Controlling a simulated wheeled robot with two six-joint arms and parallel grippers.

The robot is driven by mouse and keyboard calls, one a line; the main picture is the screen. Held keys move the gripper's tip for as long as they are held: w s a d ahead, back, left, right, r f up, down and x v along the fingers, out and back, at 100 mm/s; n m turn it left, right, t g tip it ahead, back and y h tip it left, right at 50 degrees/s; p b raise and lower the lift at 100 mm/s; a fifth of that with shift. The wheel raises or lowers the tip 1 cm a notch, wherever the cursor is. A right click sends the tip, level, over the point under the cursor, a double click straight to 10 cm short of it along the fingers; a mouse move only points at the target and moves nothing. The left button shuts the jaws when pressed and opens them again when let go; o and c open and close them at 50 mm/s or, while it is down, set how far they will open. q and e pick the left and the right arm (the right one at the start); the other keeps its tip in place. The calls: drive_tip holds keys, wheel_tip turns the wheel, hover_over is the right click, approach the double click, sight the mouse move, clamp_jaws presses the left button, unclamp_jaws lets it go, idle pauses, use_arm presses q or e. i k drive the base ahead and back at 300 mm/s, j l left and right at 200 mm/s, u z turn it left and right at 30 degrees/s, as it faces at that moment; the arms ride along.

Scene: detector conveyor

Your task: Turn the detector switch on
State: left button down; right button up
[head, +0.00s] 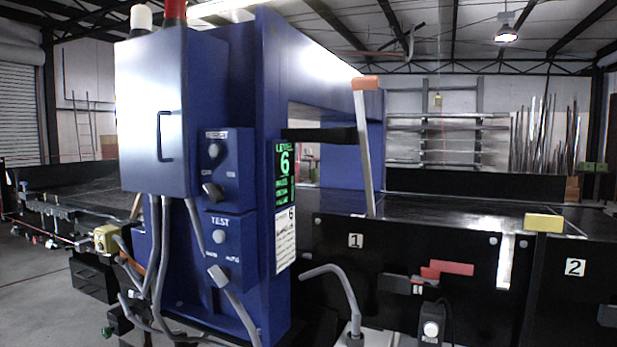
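The blue detector frame (277,70) stands over a black conveyor (440,208). On its front, a upper control box (233,150) marked RESET carries a round grey button (214,151) and a dark-and-grey rotary knob (212,193) that looks tilted. Small labels above the knob are too small to read. A lower box marked TEST carries a round button (219,237) and a grey knob (217,275), also tilted. Which knob is the detector switch is not clearly marked. Neither of my grippers is in view.
A blue-grey cabinet (150,115) with a handle and hanging grey conduits (155,240) stands left of the knobs. A green-lit LEVEL 6 display (285,170) is to their right. A red lever (450,268) and a bent grey pipe (335,280) are at lower right.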

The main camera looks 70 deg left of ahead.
sight(217, 193)
drive_tip(key=u, duration=2.75)
